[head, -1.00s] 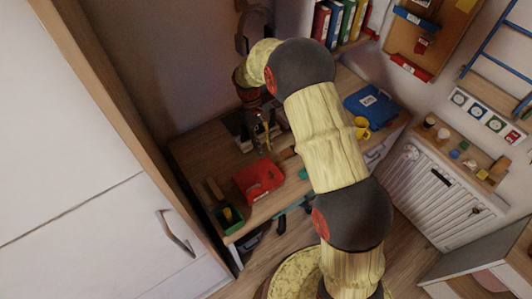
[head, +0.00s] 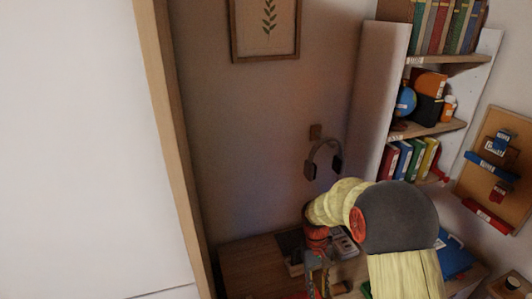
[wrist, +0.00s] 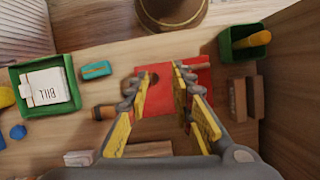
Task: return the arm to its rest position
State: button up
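My arm reaches over the wooden desk (head: 250,268) in the head view, bent at the elbow. My gripper (head: 318,284) hangs down at its end, low in the picture and partly cut off by the lower edge. In the wrist view my gripper (wrist: 160,75) has its two yellow-and-grey fingers apart, with nothing held between them. A red object (wrist: 158,108) lies on the desk below and behind the fingers. I cannot tell the exact gap between the fingertips and it.
A green tray with a white box marked BILL (wrist: 48,90) is left in the wrist view. A green bin (wrist: 238,42) and brown blocks (wrist: 238,98) are right. Headphones (head: 323,160) hang on the wall behind my arm; shelves (head: 440,125) stand to its right.

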jog(key=s+d+r+m+t+b, duration=0.2)
jog(key=s+r+t, duration=0.7)
jog(key=s+r, duration=1.2)
notch_tip(320, 180, up, 3)
jog(key=shift+s+r+y+b, duration=0.2)
jog(key=shift+s+y+b, duration=0.2)
jog(key=shift+b, duration=0.1)
jog(key=shift+w, duration=0.1)
jog(key=shift+c, duration=0.2)
